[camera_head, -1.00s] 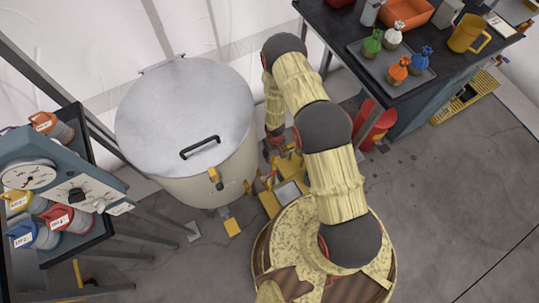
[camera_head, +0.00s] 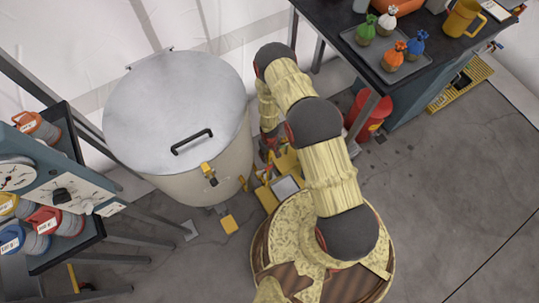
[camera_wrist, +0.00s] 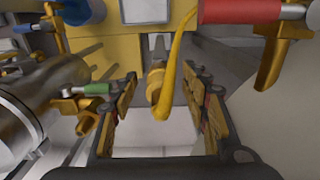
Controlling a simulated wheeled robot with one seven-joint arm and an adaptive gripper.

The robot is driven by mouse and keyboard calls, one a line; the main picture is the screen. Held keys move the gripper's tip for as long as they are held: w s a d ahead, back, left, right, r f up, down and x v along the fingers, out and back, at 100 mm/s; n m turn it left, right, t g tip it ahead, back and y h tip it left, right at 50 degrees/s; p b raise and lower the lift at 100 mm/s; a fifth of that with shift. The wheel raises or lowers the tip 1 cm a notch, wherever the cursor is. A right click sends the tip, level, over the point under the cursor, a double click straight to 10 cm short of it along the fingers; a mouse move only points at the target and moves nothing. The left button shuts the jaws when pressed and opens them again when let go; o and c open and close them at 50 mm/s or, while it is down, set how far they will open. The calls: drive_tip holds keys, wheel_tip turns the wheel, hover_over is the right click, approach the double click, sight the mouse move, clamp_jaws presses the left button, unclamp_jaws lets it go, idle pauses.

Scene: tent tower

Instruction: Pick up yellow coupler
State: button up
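In the wrist view my gripper (camera_wrist: 161,77) is open, its two padded fingers spread left and right. Between them is a yellow fitting with a curved lever (camera_wrist: 172,65), which looks like the yellow coupler. It stands on a yellow mount, and I cannot tell whether a finger touches it. In the head view my arm reaches down beside the large tank and hides most of the gripper and the fitting. A yellow cluster (camera_head: 287,160) shows beside the arm there.
A red cylinder (camera_wrist: 238,11) with a yellow lever is close at upper right, a silver cylinder (camera_wrist: 48,90) with a green-gripped lever at left. The lidded tank (camera_head: 180,110) stands left of my arm. A dark table (camera_head: 350,65) is at upper right. Floor at right is clear.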

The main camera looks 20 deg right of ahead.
drive_tip(key=shift+c, duration=1.2)
clamp_jaws()
drive_tip(key=shift+r, duration=0.2)
